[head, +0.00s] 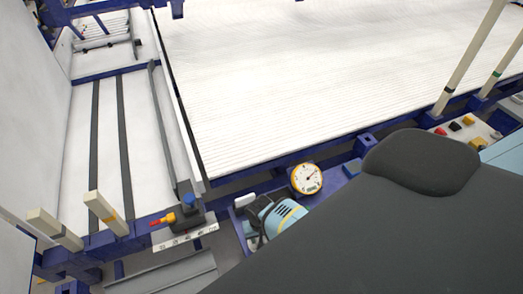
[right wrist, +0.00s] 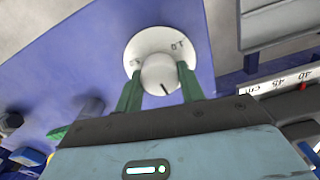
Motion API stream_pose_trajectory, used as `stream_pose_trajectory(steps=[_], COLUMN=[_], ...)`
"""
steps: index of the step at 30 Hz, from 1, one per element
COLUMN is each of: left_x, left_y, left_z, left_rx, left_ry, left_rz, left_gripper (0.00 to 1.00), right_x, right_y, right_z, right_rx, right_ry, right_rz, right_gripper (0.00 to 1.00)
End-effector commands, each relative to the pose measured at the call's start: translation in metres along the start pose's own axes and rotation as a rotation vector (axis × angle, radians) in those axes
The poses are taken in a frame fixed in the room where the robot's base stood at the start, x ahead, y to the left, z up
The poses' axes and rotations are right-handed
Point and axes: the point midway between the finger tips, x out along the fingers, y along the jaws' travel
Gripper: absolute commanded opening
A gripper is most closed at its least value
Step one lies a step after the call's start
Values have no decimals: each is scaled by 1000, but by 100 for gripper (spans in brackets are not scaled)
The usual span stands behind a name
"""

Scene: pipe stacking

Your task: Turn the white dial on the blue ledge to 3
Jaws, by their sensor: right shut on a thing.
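The white dial (right wrist: 163,70) sits on the blue ledge (right wrist: 70,75) in the right wrist view. It is a round knob on a wider white plate. A dark line on the knob points to the lower right, and the few plate marks are too small to read surely. My right gripper (right wrist: 158,88) is shut on the knob, one green finger on each side. In the head view my right gripper (head: 277,218) is over the ledge and hides the knob. My left gripper is not in view.
A yellow-rimmed gauge (head: 308,178) stands close beside my right gripper. A dark block with a blue knob and a red-orange tip (head: 184,218) is to the left, by a marked scale (head: 185,238). A white corrugated bed (head: 320,70) lies behind.

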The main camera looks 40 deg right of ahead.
Motion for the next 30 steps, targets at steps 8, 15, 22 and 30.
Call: stream_pose_trajectory(steps=[8,15,22,30], left_x=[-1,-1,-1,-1], left_y=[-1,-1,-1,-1], left_z=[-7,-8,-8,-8], left_rx=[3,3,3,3], left_ry=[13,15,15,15], left_rz=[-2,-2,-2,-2], left_gripper=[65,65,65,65], right_x=[-3,-2,-2,-1], right_y=[-1,-1,-1,0], right_z=[-3,-3,-3,-2], right_rx=[93,112,112,111], right_ry=[6,7,7,5], right_rz=[-3,-3,-3,-2], right_gripper=[16,16,16,60])
